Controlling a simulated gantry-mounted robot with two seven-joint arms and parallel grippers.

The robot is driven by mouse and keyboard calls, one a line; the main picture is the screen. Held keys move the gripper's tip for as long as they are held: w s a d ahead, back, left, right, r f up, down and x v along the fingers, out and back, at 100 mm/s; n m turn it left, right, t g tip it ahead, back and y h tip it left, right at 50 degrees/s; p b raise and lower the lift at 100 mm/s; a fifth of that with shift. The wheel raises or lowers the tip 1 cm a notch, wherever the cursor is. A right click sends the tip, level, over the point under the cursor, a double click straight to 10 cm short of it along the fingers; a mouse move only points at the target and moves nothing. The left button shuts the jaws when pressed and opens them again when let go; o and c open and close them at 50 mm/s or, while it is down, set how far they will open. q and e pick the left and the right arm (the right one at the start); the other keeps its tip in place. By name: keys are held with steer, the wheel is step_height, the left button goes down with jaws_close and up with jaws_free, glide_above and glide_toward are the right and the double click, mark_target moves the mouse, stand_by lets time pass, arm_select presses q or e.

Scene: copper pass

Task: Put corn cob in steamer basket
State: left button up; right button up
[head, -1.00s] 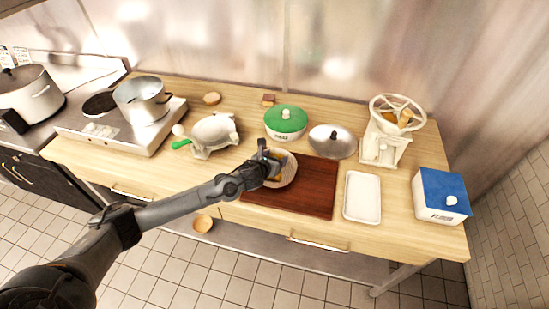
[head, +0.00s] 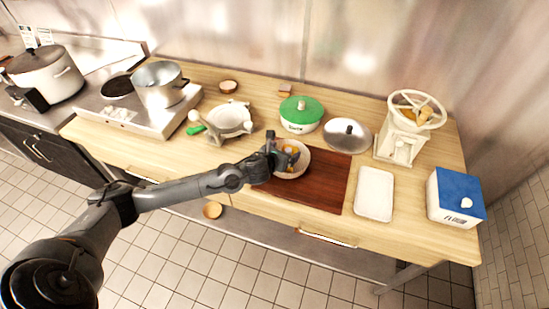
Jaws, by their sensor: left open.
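A round, pale steamer basket (head: 303,163) sits on the dark brown cutting board (head: 325,188), over its back left part. A small yellow-orange piece, which looks like the corn cob (head: 291,150), shows inside the basket, partly hidden by my gripper. My left gripper (head: 282,154) is open at the basket's left side, with its fingers over the basket and close to the yellow piece. Whether the fingers touch it cannot be told. My right gripper is not in view.
A green-lidded pot (head: 300,117) and a silver lid (head: 346,137) stand behind the board. A white tray (head: 374,195), a blue-topped box (head: 456,197) and a white hand-wheel machine (head: 398,147) are to the right. A metal pot (head: 160,88) stands on the stove at left.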

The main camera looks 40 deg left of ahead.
arm_select(q)
steer(key=v, duration=0.7)
steer(key=s+d+f+n+g+h, duration=0.25)
steer(key=s+d+f+n, duration=0.35)
steer(key=s+d+n, duration=0.65)
steer(key=s+d+f+n+g, duration=0.1)
steer(key=s+d+n+g, duration=0.1)
steer(key=s+n, duration=0.6)
steer(key=s+d+f+n+g, duration=0.1)
steer(key=s+d+n+g, duration=0.1)
steer(key=s+n, duration=0.6)
steer(key=n+g+b, duration=0.1)
steer(key=n, duration=0.2)
steer(key=shift+s+d+g, duration=0.2)
steer(key=shift+d+g, duration=0.05)
steer(key=shift+g, duration=0.1)
steer(key=shift+h, duration=0.25)
step_height(320, 180, up, 7)
steer(key=p, duration=0.7)
